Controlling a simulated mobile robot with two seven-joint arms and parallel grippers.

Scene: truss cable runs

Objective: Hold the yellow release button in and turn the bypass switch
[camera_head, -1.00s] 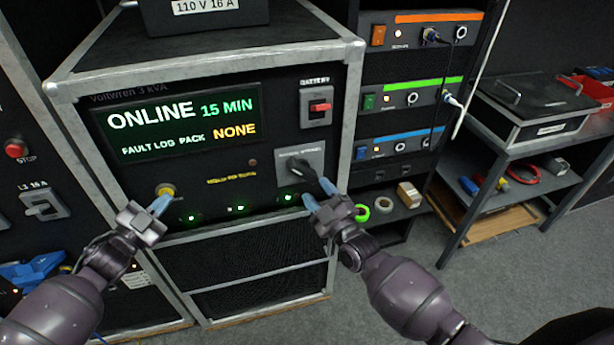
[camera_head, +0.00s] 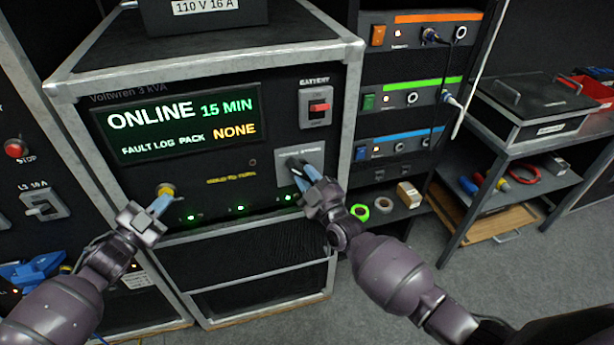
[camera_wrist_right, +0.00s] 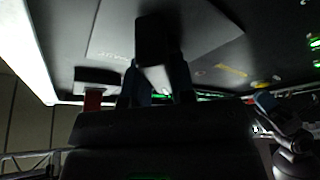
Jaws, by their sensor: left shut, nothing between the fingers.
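The yellow release button (camera_head: 167,189) is at the lower left of the black UPS panel. My left gripper (camera_head: 161,203) is shut and empty, its blue fingertips at the button and seemingly against it; how far the button is in cannot be told. The bypass switch, a dark handle on a grey plate (camera_head: 315,155), is at the panel's lower right. My right gripper (camera_head: 303,172) has its fingers at the handle and partly hides it. In the right wrist view the handle (camera_wrist_right: 153,60) stands between the two fingers; whether they press on it is unclear.
The panel display (camera_head: 180,122) reads ONLINE, 15 MIN, fault log pack NONE. Amber text (camera_head: 231,179) below seems to read HOLD TO TURN. A red battery switch (camera_head: 319,107) sits above the bypass plate. A rack with cables (camera_head: 415,95) stands close on the right.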

